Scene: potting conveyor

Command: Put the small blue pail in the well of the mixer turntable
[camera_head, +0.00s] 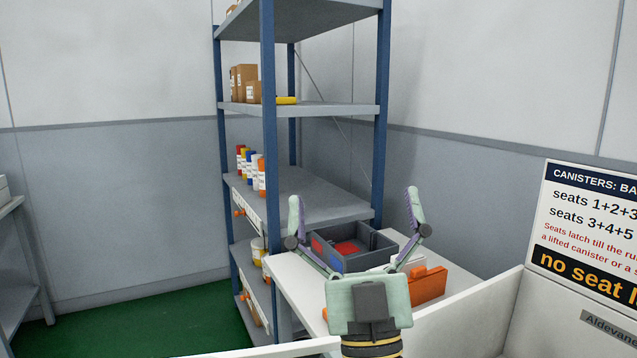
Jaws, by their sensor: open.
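My gripper (354,205) is raised in the lower middle of the head view, with its two fingers spread wide. It is open, and nothing shows between the fingers. I cannot make out a small blue pail in this view. I cannot make out the mixer turntable or its well either. My gripper and wrist hide part of the white table (297,291) behind them.
A dark grey bin (372,259) with red inside stands on the white table, by an orange block (431,284). Behind is a blue-post shelf rack (311,186) with several canisters (252,168) and boxes (243,82). A sign (600,240) stands at right. Green floor (130,310) is clear at left.

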